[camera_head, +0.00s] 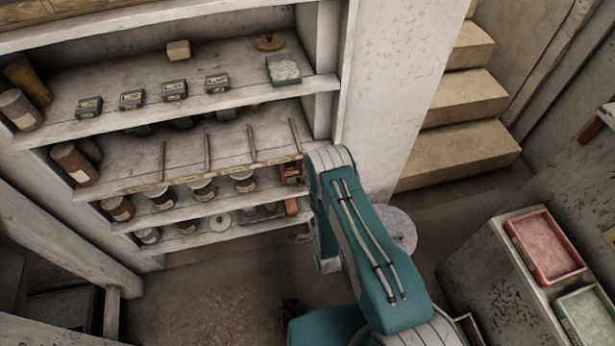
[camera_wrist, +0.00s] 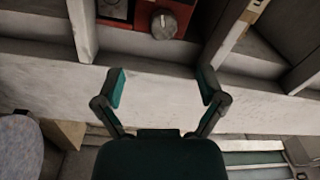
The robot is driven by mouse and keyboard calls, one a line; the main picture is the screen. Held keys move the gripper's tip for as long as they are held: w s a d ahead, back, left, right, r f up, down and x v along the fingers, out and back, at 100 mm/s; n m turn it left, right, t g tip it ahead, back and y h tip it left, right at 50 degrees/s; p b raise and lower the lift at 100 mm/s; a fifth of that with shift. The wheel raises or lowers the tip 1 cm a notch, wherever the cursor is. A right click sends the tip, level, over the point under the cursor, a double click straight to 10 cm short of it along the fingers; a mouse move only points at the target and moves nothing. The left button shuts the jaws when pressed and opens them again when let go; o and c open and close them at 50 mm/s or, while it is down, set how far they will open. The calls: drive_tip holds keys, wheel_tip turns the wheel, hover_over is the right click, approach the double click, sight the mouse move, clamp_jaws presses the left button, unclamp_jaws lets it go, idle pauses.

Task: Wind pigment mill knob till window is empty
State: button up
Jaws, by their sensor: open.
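The red pigment mill (camera_wrist: 182,25) sits in a shelf bay at the top of the wrist view, cut off by the frame edge. Its round grey knob (camera_wrist: 164,26) faces me, with a pale mark on its face. A dark panel (camera_wrist: 115,8) left of the knob is partly cut off; I cannot tell whether it is the window or what it holds. My gripper (camera_wrist: 162,86) is open and empty, below the knob in the picture and apart from it. In the head view the red mill (camera_head: 290,173) shows on the shelf, partly hidden by my arm.
A white shelf edge (camera_wrist: 160,66) and upright dividers frame the mill's bay. Trays (camera_head: 545,246) stand on a cabinet at right. Stone steps (camera_head: 465,110) rise behind. Floor at lower left is clear.

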drive_tip(key=w+n, duration=0.4)
drive_tip(key=n, duration=0.2)
drive_tip(key=w+a+n, duration=0.1)
drive_tip(key=w+n, duration=0.3)
drive_tip(key=n, duration=0.2)
drive_tip(key=w+a+r+n+y, duration=0.1)
drive_tip(key=w+n, duration=0.2)
drive_tip(key=n, duration=0.2)
drive_tip(key=shift+w+n+g, duration=0.4)
drive_tip(key=c, duration=1.1)
